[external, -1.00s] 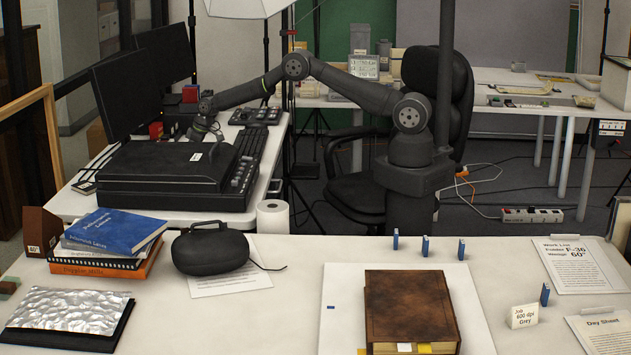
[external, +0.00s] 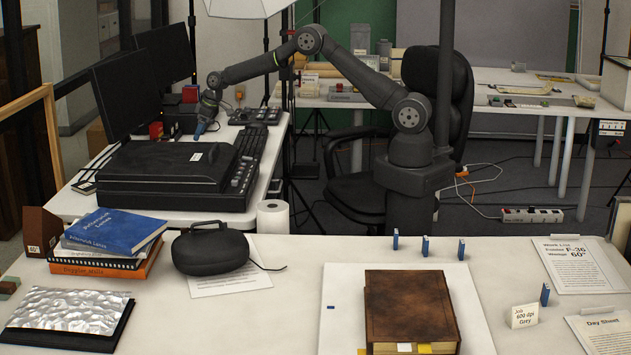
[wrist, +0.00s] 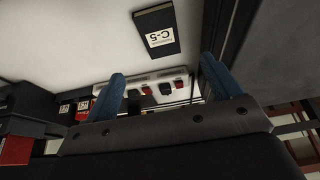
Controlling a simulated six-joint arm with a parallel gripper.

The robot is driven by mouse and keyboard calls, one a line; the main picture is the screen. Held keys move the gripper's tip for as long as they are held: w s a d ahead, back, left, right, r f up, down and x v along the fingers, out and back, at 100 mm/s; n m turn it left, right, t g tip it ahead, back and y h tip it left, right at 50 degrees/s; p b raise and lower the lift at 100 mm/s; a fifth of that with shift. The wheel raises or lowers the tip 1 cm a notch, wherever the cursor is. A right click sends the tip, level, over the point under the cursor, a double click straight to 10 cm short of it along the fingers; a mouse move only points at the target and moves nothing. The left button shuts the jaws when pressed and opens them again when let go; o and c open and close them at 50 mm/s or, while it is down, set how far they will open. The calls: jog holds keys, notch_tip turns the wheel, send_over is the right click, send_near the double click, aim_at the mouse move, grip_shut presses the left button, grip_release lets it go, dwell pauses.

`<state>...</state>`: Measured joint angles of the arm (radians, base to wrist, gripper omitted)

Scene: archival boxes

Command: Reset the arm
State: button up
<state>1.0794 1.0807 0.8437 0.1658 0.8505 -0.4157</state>
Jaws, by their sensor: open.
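My gripper (external: 202,132) hangs over the back edge of the flatbed scanner (external: 165,170) on the white side desk at the left. In the wrist view its two blue fingers (wrist: 160,85) stand apart with nothing between them. My arm arches from its column at the centre across to the left.
Two black monitors (external: 140,95) stand left of my gripper. A red-labelled black box (wrist: 85,105) shows in the wrist view. On the front table are stacked books (external: 110,235), a black case (external: 210,250) and a large brown book (external: 410,308).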

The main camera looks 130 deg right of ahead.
jog(key=shift+f, duration=0.1)
jog(key=x, duration=1.2)
jog(key=shift+f, duration=0.1)
jog(key=shift+r, duration=1.75)
